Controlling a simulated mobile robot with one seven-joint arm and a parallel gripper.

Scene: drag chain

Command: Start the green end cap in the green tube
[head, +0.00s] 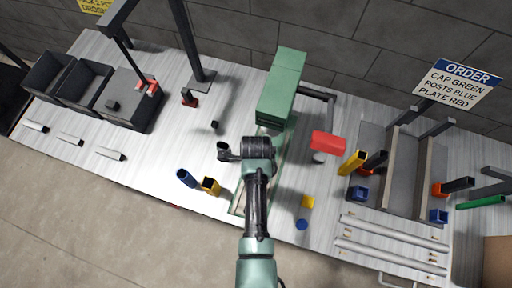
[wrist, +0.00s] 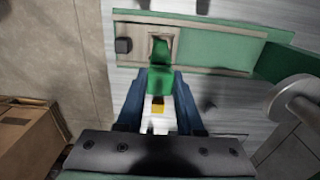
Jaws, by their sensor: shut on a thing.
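In the wrist view my gripper (wrist: 160,88) has two blue fingers, shut on a small green piece (wrist: 160,68) that looks like the green end cap. The piece sticks out past the fingertips, over a pale panel in a green-edged base. I cannot tell whether it touches the panel. In the head view my wrist (head: 257,150) is over the green machine's base, and it hides the fingers and the held piece. A green tube (head: 482,202) lies at the far right of the bench, well away from my gripper; no tube mouth shows clearly at the held piece.
A green press-like block (head: 281,85) stands just behind my wrist. Blue (head: 187,178) and yellow (head: 210,186) tubes are to its left, a red block (head: 327,141) to its right. Dark bins (head: 85,82) stand at left. An order sign (head: 458,82) reads cap green, posts blue, plate red.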

